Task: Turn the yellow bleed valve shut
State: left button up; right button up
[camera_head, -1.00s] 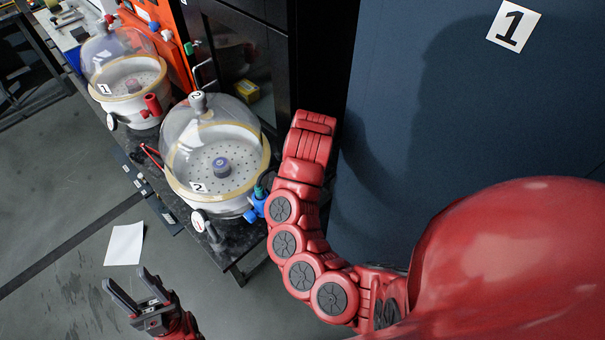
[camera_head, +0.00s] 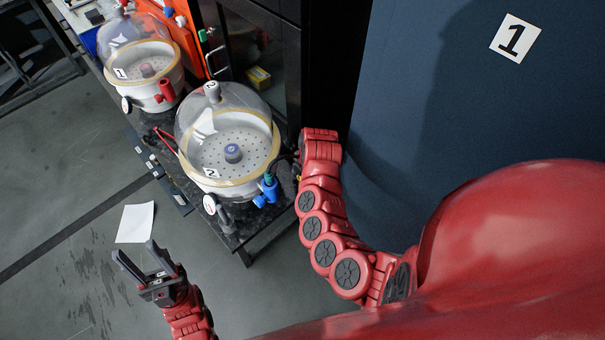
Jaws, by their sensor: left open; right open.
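Desiccator chamber 2 (camera_head: 222,172), a clear dome on a white base, stands on the dark bench with a blue valve (camera_head: 268,191) and a green fitting at its right side. A small yellow spot (camera_head: 298,178) shows beside my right gripper; I cannot tell whether it is the yellow bleed valve. My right gripper (camera_head: 284,176) is a dark shape at the end of the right arm, close to the blue valve, its fingers mostly unclear. My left gripper (camera_head: 137,251) is open and empty over the floor, left of the bench.
Chamber 1 (camera_head: 143,68) with a red valve (camera_head: 166,91) stands farther back. A gauge (camera_head: 210,204) sits on chamber 2's front. A dark cabinet (camera_head: 258,50) is behind the bench, and a blue-grey panel (camera_head: 450,90) is right. A white sheet (camera_head: 135,222) lies on open floor.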

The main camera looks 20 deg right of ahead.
grip_shut()
jog(key=shift+f+b, duration=0.15)
jog(key=shift+b, duration=0.2)
jog(key=b, duration=0.7)
jog(key=w+g+b, duration=0.1)
jog(key=b, duration=0.6)
jog(key=shift+r+h+b, duration=0.2)
jog(key=shift+h+b, duration=0.1)
jog(key=shift+a+r+g+p, duration=0.1)
jog(key=shift+r+g+p, duration=0.5)
jog(key=shift+p, duration=0.5)
jog(key=shift+f+g+h+p, duration=0.3)
jog(key=shift+g+h+p, duration=0.1)
jog(key=shift+g+p, duration=0.35)
jog(key=shift+a+f, duration=0.1)
jog(key=shift+f, duration=0.15)
jog(key=shift+s, duration=0.1)
grip_release()
jog(key=shift+f, duration=0.1)
